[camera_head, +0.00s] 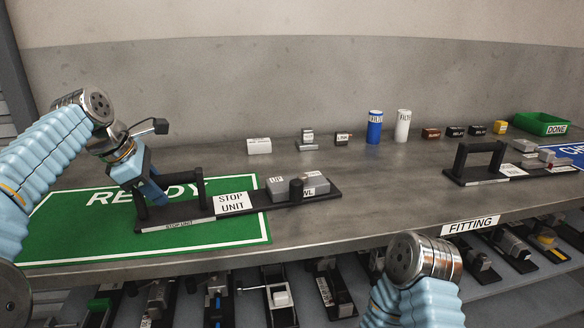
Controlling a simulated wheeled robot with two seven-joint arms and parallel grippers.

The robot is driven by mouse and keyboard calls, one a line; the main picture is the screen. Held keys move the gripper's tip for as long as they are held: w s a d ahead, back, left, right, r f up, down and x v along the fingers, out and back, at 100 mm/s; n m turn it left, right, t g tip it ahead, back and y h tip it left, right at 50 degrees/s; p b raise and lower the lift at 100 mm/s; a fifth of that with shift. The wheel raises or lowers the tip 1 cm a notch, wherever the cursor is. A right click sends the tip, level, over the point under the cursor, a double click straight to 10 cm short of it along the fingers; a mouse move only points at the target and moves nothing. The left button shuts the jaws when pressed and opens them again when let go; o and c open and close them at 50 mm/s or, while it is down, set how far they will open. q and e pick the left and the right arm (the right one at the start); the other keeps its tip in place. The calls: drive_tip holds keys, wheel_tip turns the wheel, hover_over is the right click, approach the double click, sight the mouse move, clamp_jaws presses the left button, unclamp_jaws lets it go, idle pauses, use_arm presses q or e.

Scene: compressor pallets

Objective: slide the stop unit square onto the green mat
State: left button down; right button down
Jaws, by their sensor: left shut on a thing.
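The stop unit (233,203) is a long black base with a white STOP UNIT label, grey blocks on its right part and a black bar handle at its left end. Its left part lies on the green READY mat (90,245). Its right end reaches past the mat's right edge onto bare bench. Its front edge looks slightly turned from the mat's front edge. My left gripper (158,192), blue, is shut on the handle, and its fingertips are partly hidden there. My right arm shows at the lower right, but its gripper is out of view.
A second unit with a black handle (480,160) stands at the right by a blue mat (574,152). Blue (375,127) and white cylinders (402,126), small blocks and a green DONE bin (540,125) line the back. The bench middle is clear. Shelves with units lie below.

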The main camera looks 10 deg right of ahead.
use_arm(q)
drive_tip(key=shift+a+f, duration=0.15)
drive_tip(key=shift+f, duration=0.15)
drive_tip(key=c, duration=0.8)
unclamp_jaws()
drive_tip(key=shift+w, duration=0.1)
drive_tip(key=shift+o, duration=0.3)
drive_tip(key=shift+r, duration=0.1)
drive_tip(key=shift+r, duration=0.15)
